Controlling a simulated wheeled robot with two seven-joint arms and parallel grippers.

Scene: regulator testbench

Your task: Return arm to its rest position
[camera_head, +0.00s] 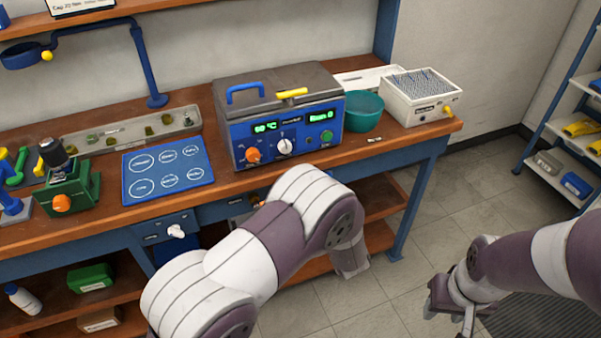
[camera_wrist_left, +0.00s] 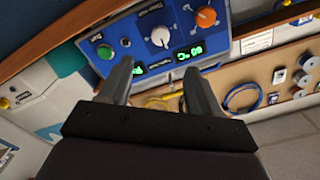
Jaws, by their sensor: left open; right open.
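My left arm (camera_head: 260,240) reaches across the lower middle of the head view, in front of the bench; a grey end part hangs at its right end. In the left wrist view my left gripper (camera_wrist_left: 158,67) has its two fingers apart with nothing between them. Beyond them is the blue panel of the test unit (camera_wrist_left: 130,45), with knobs and green displays; I cannot tell the exact gap. My right gripper (camera_head: 450,308) is low at the right, over the floor and away from the bench, with its fingers apart and empty.
The test unit (camera_head: 285,122) stands on the wooden workbench (camera_head: 238,182). Beside it are a teal bowl (camera_head: 363,112), a white pin box (camera_head: 422,97) and a blue mat (camera_head: 168,170). A green fixture (camera_head: 68,190) stands left. Open floor lies between bench and shelf rack (camera_head: 565,150).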

